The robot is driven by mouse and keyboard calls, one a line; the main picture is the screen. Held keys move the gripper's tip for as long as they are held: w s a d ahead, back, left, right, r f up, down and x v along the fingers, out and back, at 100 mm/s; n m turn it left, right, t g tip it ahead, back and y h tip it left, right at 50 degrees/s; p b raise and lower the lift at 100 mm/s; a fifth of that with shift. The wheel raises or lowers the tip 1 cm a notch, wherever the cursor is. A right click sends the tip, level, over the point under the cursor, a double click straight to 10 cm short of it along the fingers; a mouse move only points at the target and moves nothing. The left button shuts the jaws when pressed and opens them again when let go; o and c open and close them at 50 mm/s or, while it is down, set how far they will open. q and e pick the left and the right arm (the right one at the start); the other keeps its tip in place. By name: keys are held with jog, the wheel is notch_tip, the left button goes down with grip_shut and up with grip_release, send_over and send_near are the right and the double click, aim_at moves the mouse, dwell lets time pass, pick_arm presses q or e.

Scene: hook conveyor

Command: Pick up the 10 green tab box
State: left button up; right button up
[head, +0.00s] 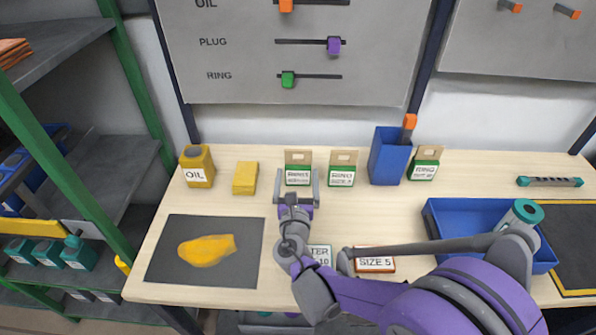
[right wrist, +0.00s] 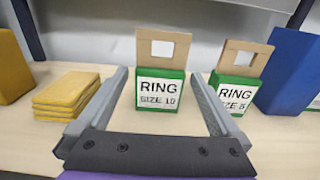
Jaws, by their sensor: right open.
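The green tab box labelled RING SIZE 10 (head: 298,178) stands upright on the table, with a cardboard tab with a window on top. It also shows in the middle of the right wrist view (right wrist: 160,95). My right gripper (head: 298,172) is open and empty. In the right wrist view its two fingers (right wrist: 160,74) point toward the box, one on each side of it, with visible gaps. I cannot tell how far the tips reach past its front face. My left gripper is not in view.
A similar green RING box (head: 343,178) stands close on the right; another (head: 425,170) is beyond the blue bin (head: 388,162). A blue tray (head: 435,222) lies right. A SIZE 5 label (head: 375,263) is in front.

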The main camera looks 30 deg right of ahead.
jog(key=shift+x, duration=1.15)
jog(key=x, duration=0.6)
jog(key=shift+d, duration=0.1)
jog(key=c, duration=1.1)
